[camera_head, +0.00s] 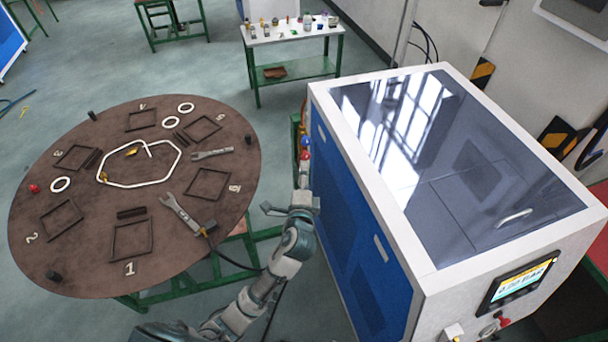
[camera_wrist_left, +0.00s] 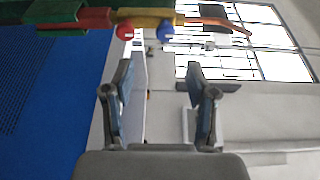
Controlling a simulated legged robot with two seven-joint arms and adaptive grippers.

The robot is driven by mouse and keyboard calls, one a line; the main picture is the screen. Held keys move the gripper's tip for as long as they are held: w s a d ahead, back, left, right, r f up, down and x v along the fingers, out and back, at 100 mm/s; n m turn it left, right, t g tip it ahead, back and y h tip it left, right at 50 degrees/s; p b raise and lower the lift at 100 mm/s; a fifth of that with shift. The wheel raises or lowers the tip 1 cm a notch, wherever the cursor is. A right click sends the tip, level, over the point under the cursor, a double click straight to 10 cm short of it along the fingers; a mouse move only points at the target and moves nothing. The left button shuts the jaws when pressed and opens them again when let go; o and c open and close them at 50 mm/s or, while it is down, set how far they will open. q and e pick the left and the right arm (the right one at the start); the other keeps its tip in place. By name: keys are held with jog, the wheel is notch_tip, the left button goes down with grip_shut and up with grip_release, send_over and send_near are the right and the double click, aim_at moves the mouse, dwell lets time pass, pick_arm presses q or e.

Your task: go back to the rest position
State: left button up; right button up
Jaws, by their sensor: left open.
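My left gripper (camera_head: 303,176) is raised between the round table and the blue side of the generator cabinet (camera_head: 365,215). In the left wrist view its two fingers (camera_wrist_left: 158,78) stand apart with nothing between them. A red ball-shaped knob (camera_wrist_left: 125,32) and a blue one (camera_wrist_left: 165,32) show beyond the fingertips, apart from them. The knobs also show small above the gripper in the head view, the blue one (camera_head: 305,141) above the red. My right gripper is in neither view.
The round brown table (camera_head: 100,225) at left carries wrenches (camera_head: 183,214), square frames, white rings and a white hexagonal loop (camera_head: 140,184). The cabinet fills the right side. A small bench (camera_head: 290,38) with small items stands behind. Open floor (camera_head: 240,110) lies between.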

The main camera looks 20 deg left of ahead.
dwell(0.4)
pick_arm(q)
notch_tip(320, 180, down, 37)
jog(key=s+n+g+h+b, duration=0.2)
jog(key=g+h+b, duration=0.15)
jog(key=g, duration=0.25)
jog(key=s+a+f+n+g+b, duration=0.1)
jog(key=s+f+n+g, duration=0.1)
jog(key=s+f, duration=0.75)
jog(key=s+a+f+n+g+b, duration=0.25)
jog(key=s+f, duration=0.25)
jog(key=f, duration=0.9)
jog(key=s+a+f+n+g, duration=0.1)
jog(key=s+f+n+g, duration=0.1)
jog(key=s+f, duration=0.4)
jog(key=s+a+f+n+g+b, duration=0.1)
jog(key=s+f, duration=0.5)
jog(key=s, duration=1.1)
jog(key=s+a+f+n+g+b, duration=0.1)
jog(key=s+a+f+n+g, duration=0.1)
jog(key=s+f, duration=0.4)
jog(key=s+n+g, duration=0.1)
jog(key=s, duration=0.4)
jog(key=shift+s+a+f+n, duration=0.15)
jog(key=shift+a+f+n, duration=0.05)
jog(key=shift+f+n, duration=0.15)
jog(key=shift+r+h, duration=0.1)
jog(key=shift+h, duration=0.15)
jog(key=shift+c, duration=1.5)
